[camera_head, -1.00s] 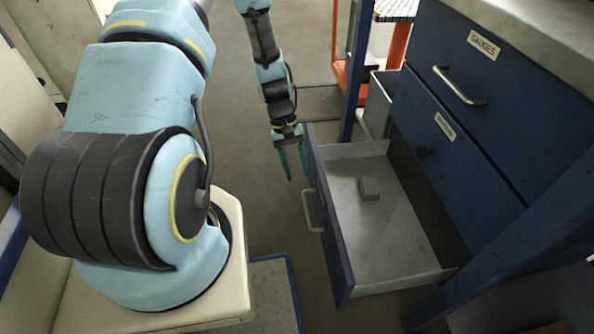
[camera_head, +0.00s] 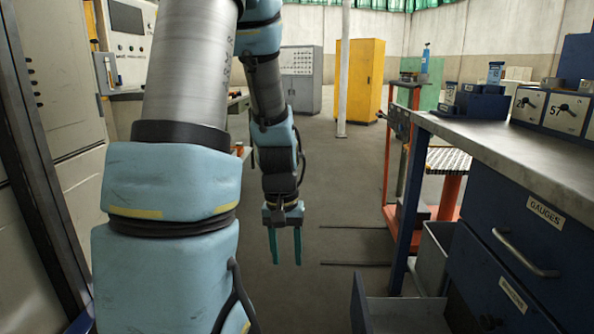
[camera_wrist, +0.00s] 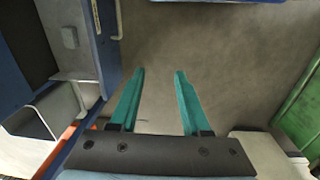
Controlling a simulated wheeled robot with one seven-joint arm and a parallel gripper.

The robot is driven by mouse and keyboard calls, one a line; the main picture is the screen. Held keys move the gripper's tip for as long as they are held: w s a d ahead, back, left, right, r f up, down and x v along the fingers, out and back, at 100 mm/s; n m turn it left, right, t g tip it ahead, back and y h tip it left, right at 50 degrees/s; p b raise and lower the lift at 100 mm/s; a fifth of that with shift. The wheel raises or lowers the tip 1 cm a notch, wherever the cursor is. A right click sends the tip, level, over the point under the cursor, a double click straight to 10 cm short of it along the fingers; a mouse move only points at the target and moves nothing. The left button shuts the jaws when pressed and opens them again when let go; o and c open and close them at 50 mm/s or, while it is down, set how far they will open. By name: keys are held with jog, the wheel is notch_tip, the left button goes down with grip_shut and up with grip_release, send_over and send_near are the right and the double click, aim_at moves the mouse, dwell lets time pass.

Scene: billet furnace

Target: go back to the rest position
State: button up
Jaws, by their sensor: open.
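My gripper (camera_head: 286,250) hangs fingers down over the open floor, left of the blue workbench. Its two teal fingers are apart with nothing between them, as the wrist view (camera_wrist: 160,88) also shows. The open drawer (camera_head: 404,316) of the bench shows only in part at the bottom of the head view. In the wrist view the drawer's blue front (camera_wrist: 107,48) is to the left of my fingers, apart from them. A small grey block (camera_wrist: 69,37) lies inside the drawer.
The blue bench (camera_head: 470,150) with its "GAUGES" drawer (camera_head: 520,240) stands at right. A grey bin (camera_head: 432,258) and an orange-framed stand (camera_head: 447,185) are beyond the open drawer. A yellow cabinet (camera_head: 358,80) is at the back. The middle floor (camera_head: 340,200) is clear.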

jog(key=s+a+r+t+p, duration=0.2)
jog(key=s+a+r, duration=0.25)
jog(key=r, duration=0.25)
notch_tip(320, 180, up, 21)
jog(key=p, duration=2.1)
jog(key=shift+w, duration=0.35)
jog(key=shift+r, duration=0.1)
